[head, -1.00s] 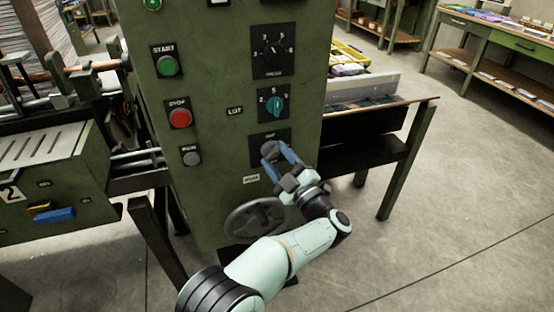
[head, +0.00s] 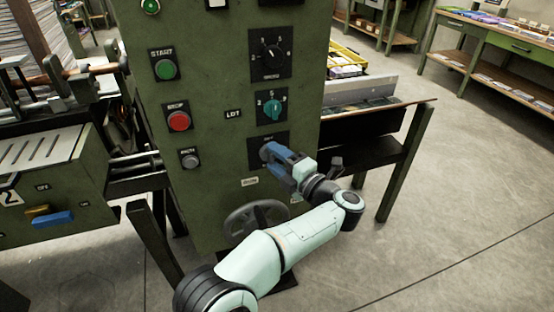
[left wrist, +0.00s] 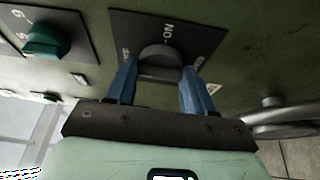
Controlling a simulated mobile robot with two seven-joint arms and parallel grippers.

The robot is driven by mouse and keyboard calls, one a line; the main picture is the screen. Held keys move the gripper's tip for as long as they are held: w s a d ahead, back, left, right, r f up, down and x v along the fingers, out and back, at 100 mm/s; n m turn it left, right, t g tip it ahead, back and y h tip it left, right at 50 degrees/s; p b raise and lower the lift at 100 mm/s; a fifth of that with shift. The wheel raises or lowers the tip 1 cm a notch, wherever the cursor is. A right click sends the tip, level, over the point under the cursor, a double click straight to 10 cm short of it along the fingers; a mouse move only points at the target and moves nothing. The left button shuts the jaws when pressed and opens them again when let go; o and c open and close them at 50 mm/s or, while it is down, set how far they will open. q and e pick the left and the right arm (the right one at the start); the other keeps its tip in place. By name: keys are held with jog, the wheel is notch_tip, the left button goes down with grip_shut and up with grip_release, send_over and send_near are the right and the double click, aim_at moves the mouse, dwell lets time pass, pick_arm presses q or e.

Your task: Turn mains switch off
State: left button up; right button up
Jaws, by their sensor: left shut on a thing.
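The mains switch is a dark round knob (left wrist: 160,58) on a black plate (head: 255,143), low on the green control panel. In the left wrist view the plate carries an "ON" mark beyond the knob. My left gripper (head: 268,152) has blue fingers, one on each side of the knob, and is shut on it. In the left wrist view the gripper (left wrist: 158,72) partly covers the near side of the knob. The head view hides most of the knob behind the fingers. My right gripper is not in view.
A teal selector knob (head: 272,108) sits just above the switch, with a black dial (head: 271,54) higher up. Red (head: 178,120) and green (head: 166,69) buttons are to the left. A handwheel (head: 256,221) is below. A side table (head: 400,112) stands right of the panel.

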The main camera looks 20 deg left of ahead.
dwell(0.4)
pick_arm(q)
jog(key=o, duration=1)
jog(key=shift+o, duration=0.2)
jog(key=shift+d, duration=0.1)
jog(key=p+v, duration=0.2)
jog(key=v, duration=1.1)
jog(key=shift+p, duration=0.4)
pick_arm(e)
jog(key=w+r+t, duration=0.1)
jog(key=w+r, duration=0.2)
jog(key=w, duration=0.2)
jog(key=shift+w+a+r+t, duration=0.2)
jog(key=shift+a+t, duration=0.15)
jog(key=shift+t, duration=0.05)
pick_arm(q)
jog(key=shift+s, duration=0.1)
